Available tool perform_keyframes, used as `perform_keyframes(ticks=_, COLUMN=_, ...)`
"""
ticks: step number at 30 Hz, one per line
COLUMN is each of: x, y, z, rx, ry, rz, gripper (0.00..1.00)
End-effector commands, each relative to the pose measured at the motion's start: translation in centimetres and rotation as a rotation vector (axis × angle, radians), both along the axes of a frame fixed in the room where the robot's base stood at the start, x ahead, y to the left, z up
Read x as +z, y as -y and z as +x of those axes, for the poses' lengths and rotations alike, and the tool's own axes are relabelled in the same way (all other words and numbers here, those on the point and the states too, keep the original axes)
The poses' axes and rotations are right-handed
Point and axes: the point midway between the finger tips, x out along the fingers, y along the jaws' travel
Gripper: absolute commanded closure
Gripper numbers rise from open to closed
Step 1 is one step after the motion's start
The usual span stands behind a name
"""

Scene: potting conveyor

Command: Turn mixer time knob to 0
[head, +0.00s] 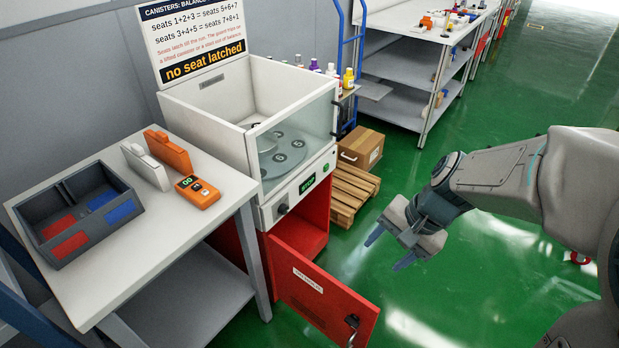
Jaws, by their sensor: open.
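The mixer (207,110) is a white box with a clear front pane and a round grey plate with numbered seats inside. On its front panel a dark round knob (283,209) sits at the lower left. A small display with green text (307,184) is to the right of the knob; the text may read "STOP". The knob's pointer and scale are too small to read. My gripper (388,250) is open and empty, over the green floor, to the right of and apart from the mixer.
A red cabinet under the mixer has its door (318,295) swung open toward the front. A white table (90,275) at left holds a dark divided tray (118,222) and an orange meter (197,192). A pallet (350,192) and cardboard box (360,149) stand right of the mixer.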

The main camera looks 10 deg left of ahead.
Motion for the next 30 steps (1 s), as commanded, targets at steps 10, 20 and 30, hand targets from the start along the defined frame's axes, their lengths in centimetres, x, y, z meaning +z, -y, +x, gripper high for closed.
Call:
perform_keyframes(ticks=10, x=-10.1, y=-8.6, z=6.1, rx=-0.326, ry=-0.339, rz=0.361, gripper=0.45)
perform_keyframes(ticks=20, x=-17.9, y=-14.9, z=12.6, rx=-0.704, ry=-0.716, rz=0.714, gripper=0.45)
perform_keyframes(ticks=30, x=-25.4, y=-17.4, z=20.3, rx=-1.118, ry=-1.137, rz=1.055, gripper=0.45)
